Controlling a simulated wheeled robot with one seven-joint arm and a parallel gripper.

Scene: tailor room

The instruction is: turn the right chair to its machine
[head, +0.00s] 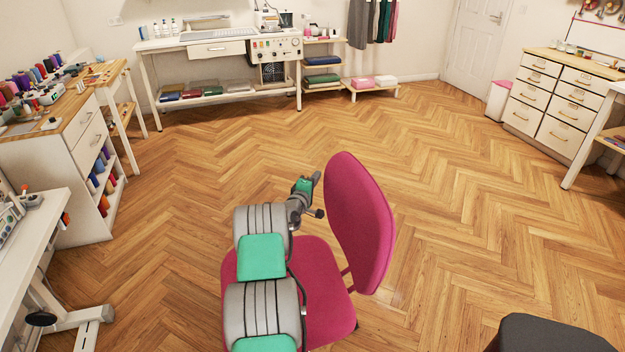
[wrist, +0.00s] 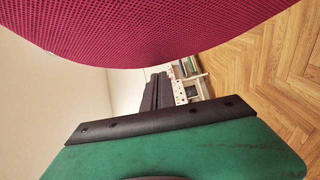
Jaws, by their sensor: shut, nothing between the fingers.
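A magenta chair (head: 375,230) stands at the lower middle of the head view, its backrest upright on the right side of its seat. The seat is partly hidden by my arm. The backrest's mesh (wrist: 150,30) fills the top of the wrist view, very close. My gripper (head: 316,180) is shut and empty, just left of the backrest's inner face near its upper part; I cannot tell whether it touches. Its dark fingers (wrist: 156,92) show in the wrist view. A white table (head: 35,250) with part of a machine (head: 8,222) is at the left edge.
A dark seat (head: 550,335) is cut off at the lower right. A cabinet with thread spools (head: 75,160) stands at the left, a long worktable (head: 215,40) at the back, a drawer unit (head: 560,95) at the right. The herringbone floor (head: 460,190) right of the chair is open.

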